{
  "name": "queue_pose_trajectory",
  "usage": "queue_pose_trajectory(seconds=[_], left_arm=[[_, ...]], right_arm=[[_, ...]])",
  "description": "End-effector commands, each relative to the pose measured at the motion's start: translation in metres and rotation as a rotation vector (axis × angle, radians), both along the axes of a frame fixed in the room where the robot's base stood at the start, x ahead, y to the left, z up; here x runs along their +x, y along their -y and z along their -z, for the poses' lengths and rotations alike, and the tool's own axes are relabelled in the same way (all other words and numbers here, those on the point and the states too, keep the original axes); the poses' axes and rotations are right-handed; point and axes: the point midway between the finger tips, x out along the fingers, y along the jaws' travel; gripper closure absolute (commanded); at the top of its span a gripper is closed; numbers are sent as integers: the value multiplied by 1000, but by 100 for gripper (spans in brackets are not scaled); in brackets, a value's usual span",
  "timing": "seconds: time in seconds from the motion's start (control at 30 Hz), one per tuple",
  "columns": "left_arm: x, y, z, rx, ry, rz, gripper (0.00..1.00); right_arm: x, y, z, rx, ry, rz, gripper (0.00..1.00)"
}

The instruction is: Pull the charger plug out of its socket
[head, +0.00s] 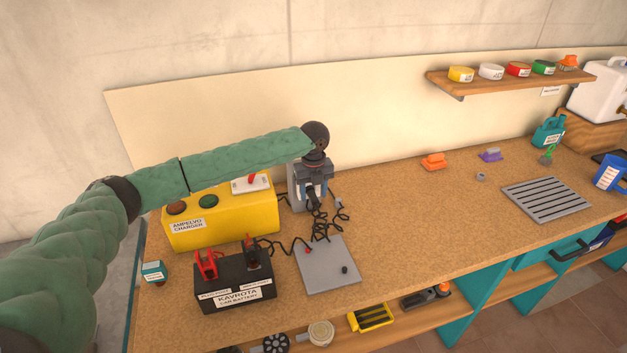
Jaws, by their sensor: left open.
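My left arm reaches in from the left, and my left gripper (314,190) points down at the back of the bench. Its fingers are open and stand around or just above a dark piece that looks like the charger plug (314,199). Whether they touch it I cannot tell. A grey upright block, probably the socket (295,195), stands right behind and is partly hidden by the gripper. A black coiled cable runs from there toward the yellow charger (225,223). My right gripper is not in view.
A black car battery (235,285) with red and black clamps stands in front of the charger. A grey plate (327,266) lies to its right. A small teal box (155,272) is at the left. The bench (420,225) is clear right of the plate, up to a slatted grille (547,200).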

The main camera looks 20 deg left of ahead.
Motion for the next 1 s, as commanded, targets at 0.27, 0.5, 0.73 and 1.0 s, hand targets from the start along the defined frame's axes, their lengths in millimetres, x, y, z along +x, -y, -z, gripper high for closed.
queue_pose_trajectory(seconds=[0.27,0.5,0.73,1.0], left_arm=[[0,0,8,0,0,-1,51],[0,0,8,0,0,-1,71],[0,0,7,0,0,-1,100],[-4,3,6,0,0,0,100]], right_arm=[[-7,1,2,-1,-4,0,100],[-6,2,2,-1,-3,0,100],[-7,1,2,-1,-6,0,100],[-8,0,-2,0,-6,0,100]])
